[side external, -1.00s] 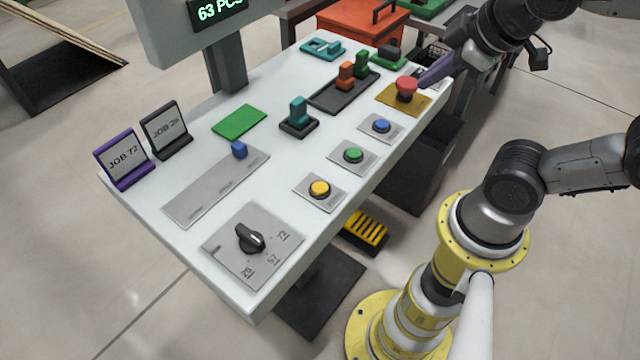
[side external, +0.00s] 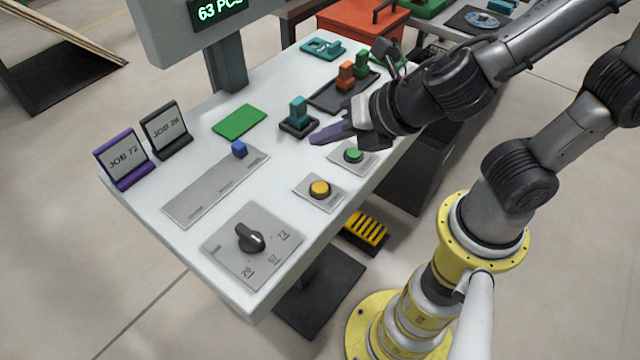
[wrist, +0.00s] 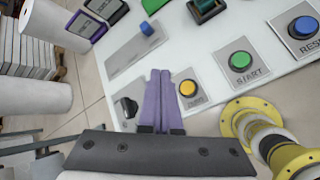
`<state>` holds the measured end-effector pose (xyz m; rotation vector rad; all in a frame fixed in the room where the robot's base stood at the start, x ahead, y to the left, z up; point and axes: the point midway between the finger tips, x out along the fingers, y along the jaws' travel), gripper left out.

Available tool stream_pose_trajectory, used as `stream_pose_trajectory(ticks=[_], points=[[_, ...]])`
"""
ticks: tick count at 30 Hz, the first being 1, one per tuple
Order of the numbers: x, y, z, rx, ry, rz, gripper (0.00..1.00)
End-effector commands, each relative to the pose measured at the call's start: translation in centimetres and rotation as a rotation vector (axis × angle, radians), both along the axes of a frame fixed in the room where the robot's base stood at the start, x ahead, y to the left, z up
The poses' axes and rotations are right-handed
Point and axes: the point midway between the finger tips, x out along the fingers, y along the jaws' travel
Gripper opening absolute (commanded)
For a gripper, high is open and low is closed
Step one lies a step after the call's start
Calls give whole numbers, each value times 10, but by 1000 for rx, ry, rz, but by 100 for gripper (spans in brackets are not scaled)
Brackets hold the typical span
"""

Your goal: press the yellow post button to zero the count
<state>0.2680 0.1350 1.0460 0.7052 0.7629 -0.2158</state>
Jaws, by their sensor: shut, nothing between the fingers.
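The yellow button (side external: 319,189) sits on a small grey plate on the white panel, and it also shows in the wrist view (wrist: 187,88). My gripper (side external: 318,138) has purple fingers, which are shut and empty. In the side view it is above the panel, beyond the yellow button and to the left of the green button (side external: 353,155). In the wrist view my fingertips (wrist: 160,72) lie just left of the yellow button in the picture. The display (side external: 217,9) reads 63 PCS, its right end cut by the housing edge.
A black rotary knob (side external: 250,238) is at the near end. A blue slider (side external: 239,149) and a teal block (side external: 298,113) stand on the panel. The blue button (wrist: 303,28) labelled RESET is at the wrist view's right. Job cards (side external: 122,155) stand at the left edge.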

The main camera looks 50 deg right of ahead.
Motion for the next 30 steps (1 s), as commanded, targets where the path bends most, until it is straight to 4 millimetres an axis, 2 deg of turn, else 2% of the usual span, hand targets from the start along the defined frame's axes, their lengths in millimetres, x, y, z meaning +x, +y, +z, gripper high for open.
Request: stream_pose_trajectory(ticks=[11, 16, 30], points=[[-1, 2, 0, 2, 0, 4, 0], [-1, 1, -7, 1, 0, 3, 0], [-1, 1, -62, 1, 2, 4, 0]])
